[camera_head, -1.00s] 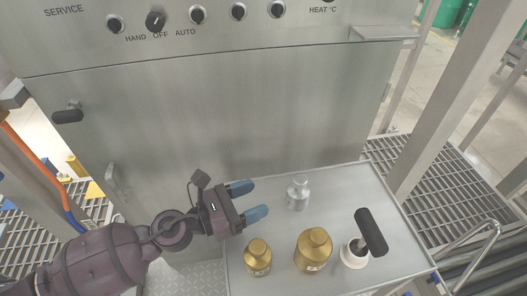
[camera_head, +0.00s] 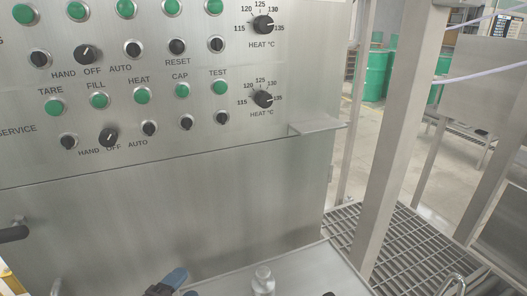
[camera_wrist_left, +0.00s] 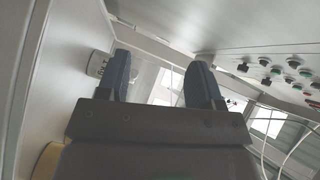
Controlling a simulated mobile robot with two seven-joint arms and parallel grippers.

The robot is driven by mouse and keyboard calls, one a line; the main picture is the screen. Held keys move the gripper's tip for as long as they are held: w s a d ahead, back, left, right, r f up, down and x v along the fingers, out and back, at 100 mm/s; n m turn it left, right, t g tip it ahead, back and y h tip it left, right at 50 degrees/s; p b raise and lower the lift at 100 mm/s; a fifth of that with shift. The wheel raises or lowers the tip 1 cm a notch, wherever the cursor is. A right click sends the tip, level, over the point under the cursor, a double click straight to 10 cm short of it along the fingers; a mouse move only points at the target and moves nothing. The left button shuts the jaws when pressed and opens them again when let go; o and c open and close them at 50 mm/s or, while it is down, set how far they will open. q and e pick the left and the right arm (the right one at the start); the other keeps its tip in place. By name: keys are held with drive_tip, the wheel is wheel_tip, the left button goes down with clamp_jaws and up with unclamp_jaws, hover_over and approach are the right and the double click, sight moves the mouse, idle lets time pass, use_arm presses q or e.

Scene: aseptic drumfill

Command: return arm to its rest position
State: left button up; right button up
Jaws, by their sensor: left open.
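My left gripper (camera_head: 180,284) shows only in part at the bottom edge of the head view, left of a silver bottle. In the left wrist view its two blue fingers (camera_wrist_left: 158,82) stand apart with nothing between them. The arm behind it is out of the head view. My right gripper is in neither view.
The silver bottle (camera_head: 263,280) stands on a metal table (camera_head: 318,268) at the bottom of the head view. A steel control panel (camera_head: 170,110) with green buttons and black knobs fills the left. A steel post (camera_head: 385,150) and floor grating (camera_head: 420,245) lie right.

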use_arm(q)
drive_tip(key=s+a+f+n+g+y+p, duration=0.1)
drive_tip(key=s+a+f+n+y, duration=0.1)
drive_tip(key=s+n, duration=0.4)
drive_tip(key=s+a+f+n+g+y+p, duration=0.2)
drive_tip(key=s+a+f+n, duration=0.3)
drive_tip(key=s, duration=0.4)
drive_tip(key=s+a+f+n+g+y+p, duration=0.1)
drive_tip(key=s+a+f+n+y+p, duration=0.1)
drive_tip(key=s+n, duration=0.5)
drive_tip(key=shift+s+a+f+n+g+y, duration=0.15)
drive_tip(key=shift+a+f+n+g+y, duration=0.2)
drive_tip(key=shift+a+f+y, duration=0.4)
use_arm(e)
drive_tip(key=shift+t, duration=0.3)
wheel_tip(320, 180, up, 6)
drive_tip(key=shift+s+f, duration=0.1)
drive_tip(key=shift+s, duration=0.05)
use_arm(q)
drive_tip(key=shift+r, duration=0.1)
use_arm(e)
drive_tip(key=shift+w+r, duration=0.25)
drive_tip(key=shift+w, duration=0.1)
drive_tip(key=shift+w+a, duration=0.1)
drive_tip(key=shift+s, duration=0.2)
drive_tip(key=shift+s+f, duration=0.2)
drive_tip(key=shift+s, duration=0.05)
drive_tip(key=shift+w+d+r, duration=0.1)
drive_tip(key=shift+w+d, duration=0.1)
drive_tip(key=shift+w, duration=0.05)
